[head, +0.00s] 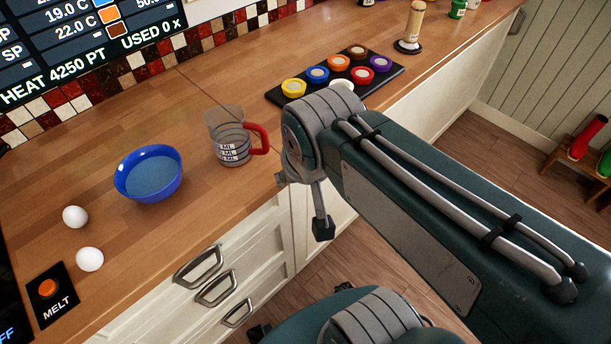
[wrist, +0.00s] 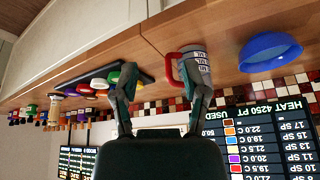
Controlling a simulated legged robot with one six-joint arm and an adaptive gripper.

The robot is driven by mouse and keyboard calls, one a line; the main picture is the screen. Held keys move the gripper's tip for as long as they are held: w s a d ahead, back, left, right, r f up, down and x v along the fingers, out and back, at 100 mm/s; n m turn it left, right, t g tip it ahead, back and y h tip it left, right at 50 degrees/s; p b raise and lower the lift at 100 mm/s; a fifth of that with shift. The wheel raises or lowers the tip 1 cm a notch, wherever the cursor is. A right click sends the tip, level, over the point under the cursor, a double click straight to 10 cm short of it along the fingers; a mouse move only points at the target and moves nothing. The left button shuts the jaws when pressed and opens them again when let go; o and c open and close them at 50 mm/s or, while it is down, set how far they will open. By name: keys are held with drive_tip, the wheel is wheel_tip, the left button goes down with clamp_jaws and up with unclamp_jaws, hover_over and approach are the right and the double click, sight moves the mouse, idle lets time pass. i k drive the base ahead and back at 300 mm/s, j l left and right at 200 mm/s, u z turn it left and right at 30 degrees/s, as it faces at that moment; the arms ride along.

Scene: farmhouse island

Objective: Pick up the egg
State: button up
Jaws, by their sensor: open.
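Two white eggs lie on the wooden counter at the left of the head view: one egg (head: 75,217) farther back, the other egg (head: 89,259) nearer the front edge, slightly apart. No egg shows in the wrist view. My gripper (wrist: 160,72) is open in the wrist view, which looks upside down, with its two dark fingers apart and nothing between them. In the head view my arm fills the right side, and I cannot make out the gripper's fingers there. The gripper is well away from both eggs.
A blue bowl (head: 148,187) stands right of the eggs, then a measuring jug (head: 229,142) with a red handle. A black tray (head: 278,98) of coloured pots sits behind my arm. A MELT button (head: 47,288) lies in front of the eggs. The wall screen (head: 75,45) stands behind.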

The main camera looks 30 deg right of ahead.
sight(90, 258)
drive_tip(key=u, duration=1.6)
